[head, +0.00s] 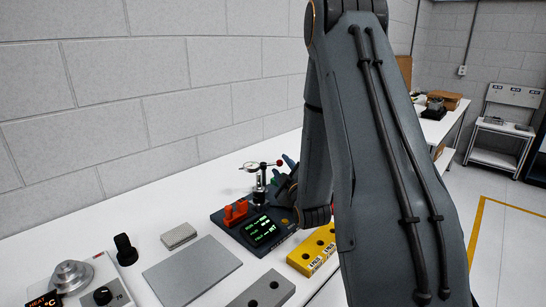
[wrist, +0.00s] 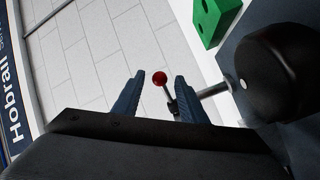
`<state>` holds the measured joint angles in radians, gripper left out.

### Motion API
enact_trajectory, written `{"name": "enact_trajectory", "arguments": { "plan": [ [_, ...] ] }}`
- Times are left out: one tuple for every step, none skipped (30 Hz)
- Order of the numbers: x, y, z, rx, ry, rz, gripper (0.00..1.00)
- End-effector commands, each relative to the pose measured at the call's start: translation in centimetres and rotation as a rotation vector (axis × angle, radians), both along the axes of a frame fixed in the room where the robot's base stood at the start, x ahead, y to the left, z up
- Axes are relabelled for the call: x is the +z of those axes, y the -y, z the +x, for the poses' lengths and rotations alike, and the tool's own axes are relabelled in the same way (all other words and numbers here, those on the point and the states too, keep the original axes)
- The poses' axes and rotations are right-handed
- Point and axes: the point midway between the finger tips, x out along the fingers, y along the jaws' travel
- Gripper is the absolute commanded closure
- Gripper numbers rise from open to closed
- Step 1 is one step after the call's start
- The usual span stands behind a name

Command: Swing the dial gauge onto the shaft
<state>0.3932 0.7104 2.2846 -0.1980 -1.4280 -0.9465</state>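The dial gauge (head: 250,166) has a round white face and sits on a dark upright post (head: 260,188) on the black fixture in the head view. A thin bar runs right from it to a red ball knob (head: 279,162). My gripper (wrist: 158,100) has blue fingers, open. In the wrist view the red ball (wrist: 159,78) shows between the fingertips, with gaps on both sides. Its dark stem joins a silver rod (wrist: 215,90) that leads to a black round body (wrist: 285,75). I cannot clearly make out the shaft; my arm hides part of the fixture.
The black fixture (head: 217,217) carries orange clamps (head: 236,212) and a lit green display (head: 262,231). A yellow block with holes (head: 301,257), a grey plate (head: 191,270) and a grey block (head: 262,292) lie nearby. A green block (wrist: 213,18) is close in the wrist view. The wall stands behind.

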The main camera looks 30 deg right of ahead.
Motion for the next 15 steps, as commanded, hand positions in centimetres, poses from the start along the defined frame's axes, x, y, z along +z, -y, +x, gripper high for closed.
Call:
{"name": "enact_trajectory", "arguments": {
  "plan": [
    [0.1,0.1,0.6,0.001,0.001,0.000,0.61],
    [0.1,0.2,1.0,0.001,0.001,0.000,0.61],
    [0.1,0.3,1.6,0.001,0.000,0.000,0.61],
    [0.2,0.4,2.1,0.001,0.001,0.000,0.61],
    [0.1,0.5,2.5,0.001,0.001,0.001,0.61],
    [0.1,0.6,3.2,0.001,0.001,0.001,0.61],
    [0.1,0.7,3.6,0.001,0.000,0.001,0.61],
    [0.2,0.8,4.1,0.001,0.001,0.001,0.61],
    [0.2,0.9,4.6,0.001,0.001,0.001,0.61],
    [0.1,1.0,5.0,0.001,0.001,0.001,0.61],
    [0.1,1.0,5.3,0.001,-0.001,0.001,0.61],
    [0.1,1.1,5.8,0.000,0.000,0.001,0.61],
    [0.1,1.2,6.0,0.000,0.000,0.001,0.61],
    [0.1,1.2,6.3,0.000,0.000,0.001,0.61],
    [0.1,1.3,6.5,0.000,0.000,0.001,0.61]
  ]
}}
